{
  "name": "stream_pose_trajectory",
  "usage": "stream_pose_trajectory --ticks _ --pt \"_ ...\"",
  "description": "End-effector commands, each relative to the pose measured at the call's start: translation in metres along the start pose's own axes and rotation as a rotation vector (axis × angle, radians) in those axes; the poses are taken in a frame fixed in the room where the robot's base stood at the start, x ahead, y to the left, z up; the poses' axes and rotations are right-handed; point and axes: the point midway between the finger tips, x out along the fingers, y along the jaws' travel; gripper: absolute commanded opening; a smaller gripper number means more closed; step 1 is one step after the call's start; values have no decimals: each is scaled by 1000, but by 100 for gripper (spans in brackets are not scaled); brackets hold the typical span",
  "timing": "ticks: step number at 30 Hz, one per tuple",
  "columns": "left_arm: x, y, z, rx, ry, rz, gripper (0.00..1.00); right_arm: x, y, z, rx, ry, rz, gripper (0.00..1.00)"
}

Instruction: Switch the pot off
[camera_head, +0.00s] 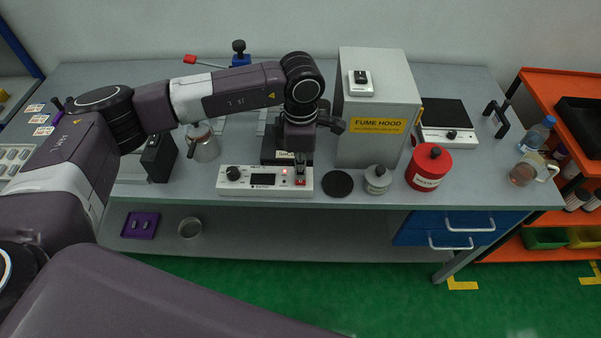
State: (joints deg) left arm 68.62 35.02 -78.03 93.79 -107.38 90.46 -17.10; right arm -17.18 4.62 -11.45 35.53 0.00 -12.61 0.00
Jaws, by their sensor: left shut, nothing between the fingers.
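The pot's white control box (225,187) stands at the front edge of the bench, with a black knob (233,173), a dark display (263,179) and a small lit red light (285,171). A red switch (300,182) is at its right end. The dark body of the pot (270,150) is behind the box, partly hidden by my arm. My left gripper (300,174) is shut and empty, pointing down right at the red switch. I cannot tell whether the fingertips touch it. My right gripper is out of view.
The fume hood (375,95) stands close behind right. A black disc (338,184), a grey lidded jar (377,178) and a red canister (428,168) stand right of the box. A metal jug (203,143) is to the left. A hotplate (446,117) is farther right.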

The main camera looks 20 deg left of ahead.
Motion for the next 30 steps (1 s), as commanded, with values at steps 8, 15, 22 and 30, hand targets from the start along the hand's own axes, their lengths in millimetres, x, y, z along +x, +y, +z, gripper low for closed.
stream_pose_trajectory --ticks 8,15,22,30 --pt "-25 0 0 0 -1 1 0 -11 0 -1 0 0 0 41" --pt "-44 0 0 0 0 1 0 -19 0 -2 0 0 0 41" --pt "-53 0 0 0 0 -1 0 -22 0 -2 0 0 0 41" --pt "-53 0 0 0 0 0 0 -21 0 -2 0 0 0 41"
